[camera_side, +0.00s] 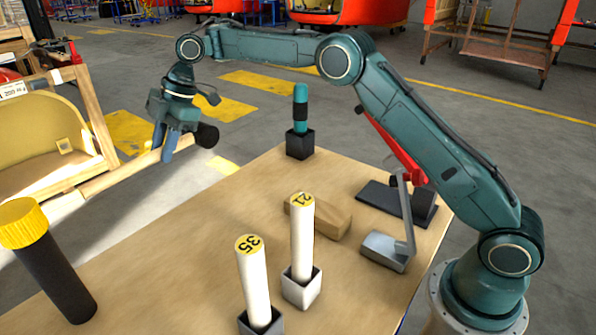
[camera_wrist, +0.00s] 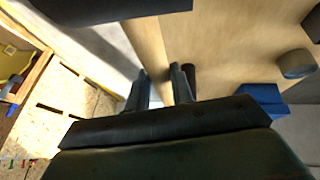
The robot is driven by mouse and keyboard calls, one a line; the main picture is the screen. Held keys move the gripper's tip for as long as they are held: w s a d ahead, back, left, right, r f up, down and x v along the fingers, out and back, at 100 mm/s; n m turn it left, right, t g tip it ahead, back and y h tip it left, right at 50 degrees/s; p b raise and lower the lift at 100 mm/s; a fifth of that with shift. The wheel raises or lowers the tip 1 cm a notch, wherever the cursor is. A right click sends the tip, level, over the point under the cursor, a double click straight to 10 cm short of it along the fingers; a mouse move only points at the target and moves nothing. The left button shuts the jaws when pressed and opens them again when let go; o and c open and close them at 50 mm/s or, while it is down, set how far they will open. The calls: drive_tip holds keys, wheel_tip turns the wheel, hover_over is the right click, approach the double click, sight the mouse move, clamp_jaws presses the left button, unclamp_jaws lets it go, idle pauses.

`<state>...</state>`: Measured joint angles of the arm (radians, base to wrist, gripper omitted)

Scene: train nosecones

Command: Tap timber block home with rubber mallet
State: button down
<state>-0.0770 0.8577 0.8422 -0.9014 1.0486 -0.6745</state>
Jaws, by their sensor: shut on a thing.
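My gripper (camera_side: 170,148) is at the upper left in the side view, shut on what looks like the rubber mallet. The mallet's black head (camera_side: 207,135) sticks out to the right of the fingers, and a pale wooden handle (camera_side: 118,175) runs down to the left, above the table's far-left edge. In the wrist view my gripper's two fingers (camera_wrist: 160,88) show; the grip itself is unclear there. A small pale timber block (camera_side: 65,146) sits on the yellow shell at the left, apart from the mallet. How deep it is seated cannot be told.
The yellow shell (camera_side: 35,125) stands in a wooden frame (camera_side: 95,125). On the table (camera_side: 165,260) are white tubes marked 35 (camera_side: 255,285) and 21 (camera_side: 302,240), a larger wooden block (camera_side: 325,219), a teal-handled tool (camera_side: 300,108) in a black holder and a yellow-capped black tube (camera_side: 55,275).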

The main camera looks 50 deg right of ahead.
drive_tip(key=s+d+f+y, duration=0.3)
drive_tip(key=s+d+f, duration=0.2)
drive_tip(key=d, duration=0.7)
wheel_tip(320, 180, down, 3)
drive_tip(key=shift+d+r+y, duration=0.1)
drive_tip(key=shift+d+y, duration=0.2)
drive_tip(key=shift+d, duration=0.1)
drive_tip(key=shift+s, duration=0.1)
drive_tip(key=shift+s+f, duration=0.35)
drive_tip(key=shift+f, duration=0.65)
drive_tip(key=shift+s+f, duration=0.3)
drive_tip(key=shift+f, duration=0.75)
drive_tip(key=shift+s+f, duration=0.35)
drive_tip(key=shift+f, duration=0.65)
drive_tip(key=shift+s+f, duration=0.45)
drive_tip(key=shift+s, duration=0.25)
